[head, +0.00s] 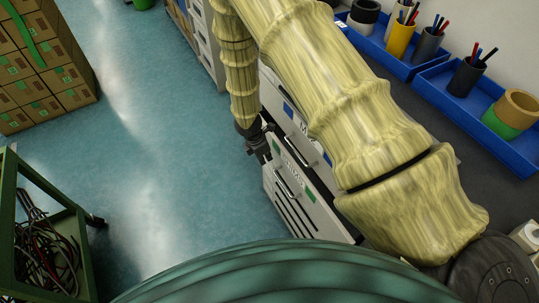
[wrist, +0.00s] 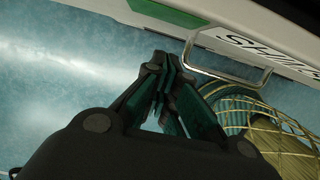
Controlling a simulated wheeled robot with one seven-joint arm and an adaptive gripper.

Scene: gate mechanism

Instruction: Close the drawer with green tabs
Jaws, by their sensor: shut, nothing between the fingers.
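The drawer with green tabs (head: 302,180) is a white front low in the cabinet, with a metal bar handle and a dark-lettered label. In the wrist view its front (wrist: 212,40) runs across the top, with a green tab (wrist: 168,12) and the handle (wrist: 228,72). My gripper (head: 264,154) is at the upper left end of this front in the head view. In the wrist view my gripper's fingertips (wrist: 165,62) are together and empty, just left of the handle. I cannot tell whether they touch the drawer. My arm hides part of the cabinet.
A drawer with a blue tab (head: 288,109) is above the green-tabbed one. Blue trays (head: 425,85) with cups and pens stand on the counter at right. Stacked cartons (head: 45,75) and a green cart with cables (head: 75,215) are at left. The floor between is clear.

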